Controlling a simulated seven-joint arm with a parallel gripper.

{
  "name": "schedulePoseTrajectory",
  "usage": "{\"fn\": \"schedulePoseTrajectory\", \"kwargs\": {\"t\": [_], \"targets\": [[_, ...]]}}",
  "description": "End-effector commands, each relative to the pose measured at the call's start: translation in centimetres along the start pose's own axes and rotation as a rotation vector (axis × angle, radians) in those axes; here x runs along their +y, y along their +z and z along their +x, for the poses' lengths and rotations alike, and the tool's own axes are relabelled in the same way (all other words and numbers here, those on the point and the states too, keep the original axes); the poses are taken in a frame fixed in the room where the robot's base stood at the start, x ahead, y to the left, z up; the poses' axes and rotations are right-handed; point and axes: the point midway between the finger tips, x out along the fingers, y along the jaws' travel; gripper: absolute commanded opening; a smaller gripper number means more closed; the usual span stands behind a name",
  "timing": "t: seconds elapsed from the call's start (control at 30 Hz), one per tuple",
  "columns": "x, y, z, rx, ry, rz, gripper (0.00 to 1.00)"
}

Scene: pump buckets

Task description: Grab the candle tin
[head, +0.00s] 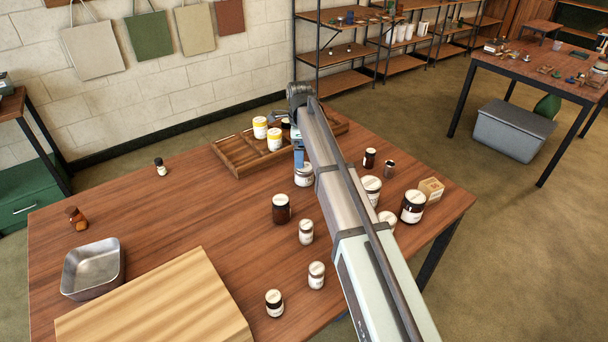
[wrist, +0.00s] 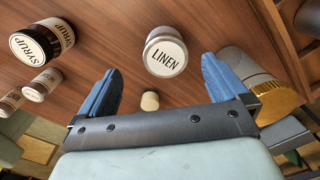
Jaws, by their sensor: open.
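A pale round tin with a white lid reading "LINEN" (wrist: 165,52), which looks like the candle tin, stands on the table. In the wrist view it lies between and just beyond the tips of my gripper (wrist: 160,68). My gripper is open, with a blue finger on each side of the tin and gaps on both sides. In the head view my gripper (head: 298,153) hangs just above a white-lidded container (head: 304,176), which seems to be the same tin. My arm and finger cover part of it there.
A jar with a gold rim (wrist: 277,101) is close by the right finger. A dark "SYRUP" jar (wrist: 38,42) is at the left. A wooden tray (head: 235,155) holds yellow-banded jars (head: 260,127). A dark jar (head: 281,209) stands near the tin. The table's left middle is mostly clear.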

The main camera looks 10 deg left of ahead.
Motion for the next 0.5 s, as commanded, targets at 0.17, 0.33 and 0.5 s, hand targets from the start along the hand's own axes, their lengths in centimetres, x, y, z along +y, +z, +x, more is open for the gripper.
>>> {"fn": "schedulePoseTrajectory", "kwargs": {"t": [0.17,0.33,0.5], "targets": [[0.0,-0.1,2.8,0.001,0.001,0.000,1.00],[0.0,-0.1,4.0,0.000,0.000,0.000,1.00],[-0.1,-0.2,4.5,0.000,-0.001,0.000,1.00]]}}
